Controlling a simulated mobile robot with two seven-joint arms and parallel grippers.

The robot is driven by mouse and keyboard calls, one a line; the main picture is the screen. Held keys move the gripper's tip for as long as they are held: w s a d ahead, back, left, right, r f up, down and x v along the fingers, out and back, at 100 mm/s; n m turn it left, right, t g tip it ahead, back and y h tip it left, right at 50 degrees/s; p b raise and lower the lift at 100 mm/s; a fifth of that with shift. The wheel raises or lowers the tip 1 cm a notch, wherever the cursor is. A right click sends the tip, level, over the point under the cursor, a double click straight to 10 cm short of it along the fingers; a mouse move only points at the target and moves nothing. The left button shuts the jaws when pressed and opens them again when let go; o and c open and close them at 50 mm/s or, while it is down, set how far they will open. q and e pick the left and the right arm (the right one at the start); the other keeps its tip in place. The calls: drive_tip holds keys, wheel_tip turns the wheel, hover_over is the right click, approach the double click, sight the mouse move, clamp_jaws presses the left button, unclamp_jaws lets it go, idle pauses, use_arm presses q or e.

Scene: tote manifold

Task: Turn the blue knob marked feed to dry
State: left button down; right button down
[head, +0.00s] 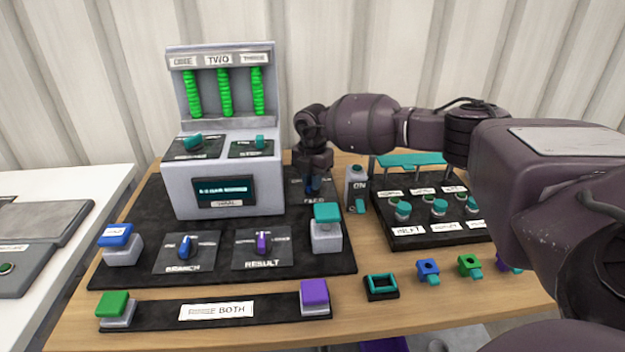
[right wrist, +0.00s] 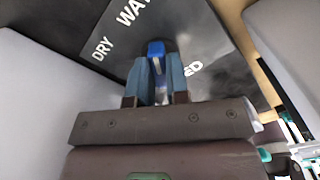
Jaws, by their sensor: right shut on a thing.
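The blue feed knob (head: 313,187) sits on a dark plate at the back right of the black panel, right of the grey machine. In the head view my right gripper (head: 314,178) comes down over it and hides most of it. In the right wrist view the blue knob (right wrist: 156,48) is between the fingertips of my right gripper (right wrist: 158,75), which is shut on it. Its plate (right wrist: 205,45) shows the words DRY and WA..., the latter cut off. Part of the feed label is hidden. My left gripper is not in view.
The grey machine (head: 225,190) stands close left of the gripper. A switch box (head: 355,188) stands close right. In front are a teal button (head: 327,213), the branch knob (head: 185,247) and the result knob (head: 263,242). A black panel (head: 405,238) with several teal knobs lies right.

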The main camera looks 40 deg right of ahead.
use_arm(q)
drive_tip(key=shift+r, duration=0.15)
use_arm(e)
drive_tip(key=shift+n, duration=0.3)
drive_tip(key=shift+r+n+p, duration=0.1)
drive_tip(key=shift+n+p, duration=0.2)
drive_tip(key=shift+n, duration=0.6)
drive_tip(key=n, duration=0.2)
drive_tip(key=shift+n, duration=0.4)
drive_tip(key=n, duration=0.3)
drive_tip(key=shift+n, duration=0.3)
drive_tip(key=n, duration=0.3)
drive_tip(key=shift+n, duration=0.3)
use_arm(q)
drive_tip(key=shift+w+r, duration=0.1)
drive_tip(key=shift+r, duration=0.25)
use_arm(e)
drive_tip(key=shift+n, duration=0.6)
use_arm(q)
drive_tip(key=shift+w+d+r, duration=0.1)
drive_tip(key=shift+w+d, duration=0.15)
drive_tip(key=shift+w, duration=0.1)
use_arm(e)
drive_tip(key=shift+n, duration=0.3)
